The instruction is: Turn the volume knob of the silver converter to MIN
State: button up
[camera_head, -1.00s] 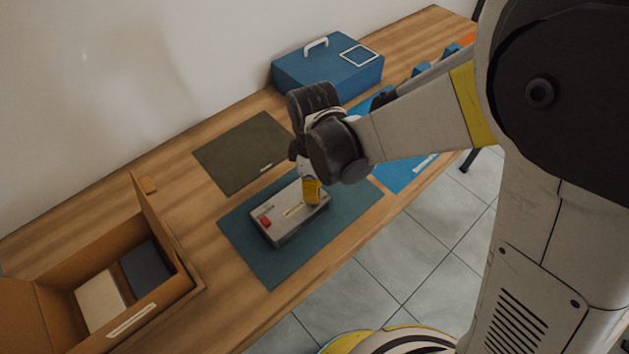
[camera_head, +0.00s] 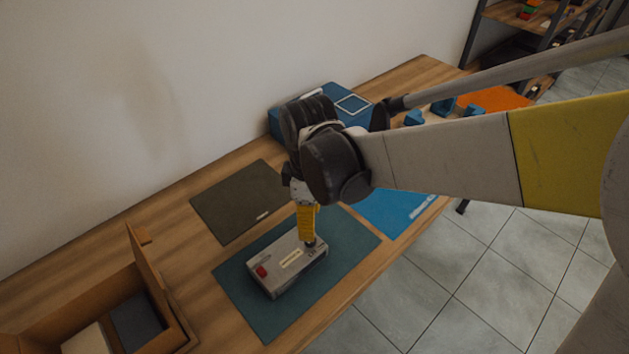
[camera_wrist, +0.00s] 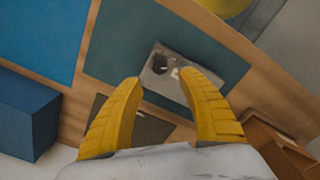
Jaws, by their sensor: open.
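The silver converter (camera_head: 277,281) lies on a dark teal mat (camera_head: 238,286) on the wooden table. It has a red button (camera_head: 261,271) at its left end and a pale label (camera_head: 290,258) on top. In the wrist view its black round knob (camera_wrist: 160,64) shows on the converter (camera_wrist: 148,80), just ahead of and roughly between my yellow fingertips. My gripper (camera_head: 307,234) points down over the converter's right end. In the wrist view my gripper (camera_wrist: 159,78) is open with nothing between its fingers. The right finger hides part of the converter. The knob's setting and markings are too small to read.
An open cardboard box (camera_head: 168,318) stands at the left. An olive mat (camera_head: 238,201) and a bright blue mat (camera_head: 395,213) flank the teal one. A blue case (camera_head: 352,104) and small blue pieces (camera_head: 443,106) are behind my arm. Floor lies beyond the table's front edge.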

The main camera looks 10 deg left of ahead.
jog(key=shift+r, duration=2.35)
jog(key=s+d+r+m+t, duration=0.1)
jog(key=d+m+t, duration=0.1)
jog(key=d+m, duration=0.4)
jog(key=s+d+r+m+t, duration=0.2)
jog(key=d+m, duration=0.4)
jog(key=d, duration=0.5)
jog(key=s+d+r+m+t, duration=0.2)
jog(key=d+m, duration=0.3)
jog(key=d, duration=0.3)
jog(key=shift+s+d+r+m+t, duration=0.15)
jog(key=shift+s+d+m+t, duration=0.1)
jog(key=shift+m+t, duration=0.2)
